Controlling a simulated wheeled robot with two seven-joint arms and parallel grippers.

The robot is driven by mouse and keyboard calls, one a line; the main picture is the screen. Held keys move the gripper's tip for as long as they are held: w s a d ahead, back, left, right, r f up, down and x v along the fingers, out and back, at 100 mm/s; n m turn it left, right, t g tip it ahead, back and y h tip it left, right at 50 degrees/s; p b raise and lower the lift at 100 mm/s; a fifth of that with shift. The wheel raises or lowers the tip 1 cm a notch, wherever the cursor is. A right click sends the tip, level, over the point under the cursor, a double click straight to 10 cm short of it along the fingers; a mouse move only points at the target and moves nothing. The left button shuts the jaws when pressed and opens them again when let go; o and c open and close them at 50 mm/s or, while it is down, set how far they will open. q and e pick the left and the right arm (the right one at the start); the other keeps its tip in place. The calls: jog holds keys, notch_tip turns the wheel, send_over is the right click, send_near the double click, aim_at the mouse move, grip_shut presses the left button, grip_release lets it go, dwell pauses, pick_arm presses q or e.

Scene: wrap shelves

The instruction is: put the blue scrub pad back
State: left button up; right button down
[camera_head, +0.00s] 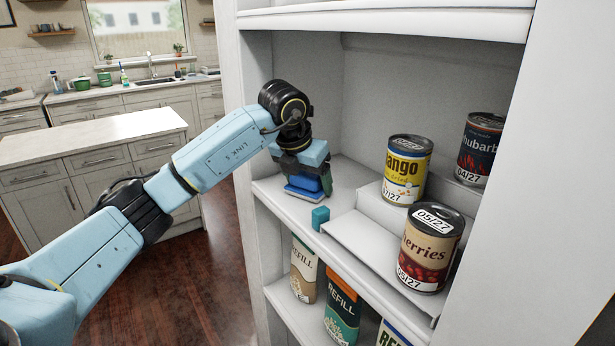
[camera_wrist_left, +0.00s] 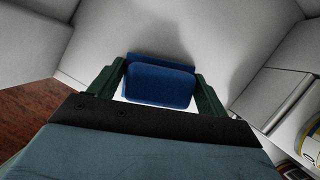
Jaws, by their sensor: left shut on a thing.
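The blue scrub pad (camera_head: 308,183) is at the left end of the middle shelf. My left gripper (camera_head: 304,178) reaches in from the left, points down and is shut on the pad. In the left wrist view the pad (camera_wrist_left: 158,84) sits between the two dark green fingers of the gripper (camera_wrist_left: 156,88). A flat blue layer (camera_head: 303,194) with a pale edge shows just under the pad; I cannot tell whether it is part of the pad or a separate thing. Whether it touches the shelf is unclear. My right gripper is not in view.
A small teal block (camera_head: 320,218) stands at the shelf's front edge, right of the gripper. A stepped white riser (camera_head: 365,238) bears a mango can (camera_head: 406,170), a berries can (camera_head: 429,250) and a rhubarb can (camera_head: 480,150). Refill packs (camera_head: 342,308) stand on the shelf below.

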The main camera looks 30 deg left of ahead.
aim_at(306, 173)
pick_arm(q)
jog(key=shift+f, duration=0.2)
jog(key=o, duration=1)
jog(key=shift+r, duration=0.1)
jog(key=shift+r, duration=0.2)
jog(key=b+v, duration=0.1)
jog(key=v, duration=0.6)
jog(key=shift+s+r, duration=0.1)
jog(key=shift+r, duration=0.1)
